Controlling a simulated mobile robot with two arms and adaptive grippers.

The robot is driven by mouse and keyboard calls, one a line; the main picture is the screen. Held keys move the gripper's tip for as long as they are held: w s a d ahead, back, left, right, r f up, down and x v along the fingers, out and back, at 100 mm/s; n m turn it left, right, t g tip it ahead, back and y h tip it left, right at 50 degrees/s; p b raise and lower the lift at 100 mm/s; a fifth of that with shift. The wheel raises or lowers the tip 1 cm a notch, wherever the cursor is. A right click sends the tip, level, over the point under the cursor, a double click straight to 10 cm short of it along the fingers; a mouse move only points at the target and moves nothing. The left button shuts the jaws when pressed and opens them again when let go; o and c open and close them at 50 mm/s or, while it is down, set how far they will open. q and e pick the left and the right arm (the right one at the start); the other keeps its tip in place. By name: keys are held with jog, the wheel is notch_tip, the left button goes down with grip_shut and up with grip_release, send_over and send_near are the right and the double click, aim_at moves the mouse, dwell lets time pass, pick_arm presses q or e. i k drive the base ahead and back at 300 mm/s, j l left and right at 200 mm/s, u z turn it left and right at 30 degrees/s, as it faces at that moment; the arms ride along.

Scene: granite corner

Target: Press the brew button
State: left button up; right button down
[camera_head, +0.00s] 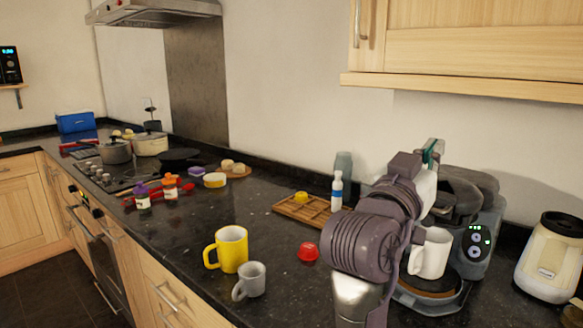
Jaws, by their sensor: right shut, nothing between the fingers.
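The coffee machine (489,218) stands on the right of the counter, partly hidden behind my right arm. Its dark front panel has small green lights and round buttons (475,238); I cannot tell which one is the brew button. A white mug (434,254) stands on the machine's base, its left side close to my arm in the picture. My right gripper (432,153) is raised by the machine's upper left part, left of and above the panel. It is shut and empty, and its fingertips are partly hidden. My left gripper is not in view.
A wooden tray (290,212) and a bottle (337,188) are behind. A cream appliance (549,262) stands right of the machine. A cupboard (470,50) hangs above.

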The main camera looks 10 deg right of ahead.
aim_at(474, 251)
jog(key=k+j, duration=0.2)
jog(key=j, duration=0.2)
jog(key=k+j, duration=0.2)
jog(key=j, duration=0.2)
jog(key=k+j, duration=0.2)
jog(key=j, duration=0.2)
